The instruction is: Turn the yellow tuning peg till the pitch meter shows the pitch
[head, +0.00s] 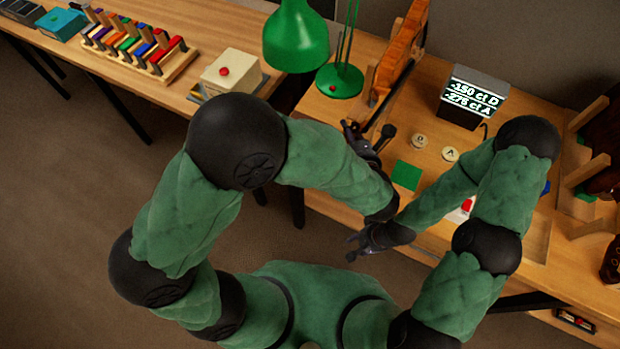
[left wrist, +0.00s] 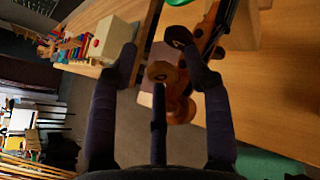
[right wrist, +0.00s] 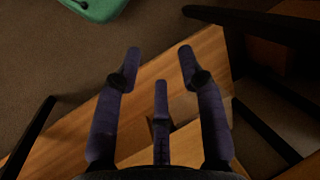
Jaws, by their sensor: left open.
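The violin (head: 402,48) stands edge-on at the back of the bench, its neck end pointing toward my left gripper (head: 368,140). In the left wrist view, brown wooden knobs of the violin's head (left wrist: 163,72) lie between the spread fingers of the left gripper (left wrist: 158,58); I cannot tell whether they touch. No knob there is clearly yellow, so I cannot single out the yellow peg. The pitch meter (head: 474,97) reads about -150 ct D and -276 ct A. My right gripper (head: 356,246) is open and empty in front of the bench edge; its spread fingers show in the right wrist view (right wrist: 160,62).
A green lamp (head: 297,40) stands left of the violin. Round D (head: 420,141) and A (head: 450,154) buttons and a green square (head: 406,175) lie on the bench. Wooden racks (head: 588,165) stand at the right. A box with a red button (head: 230,70) stands at the left.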

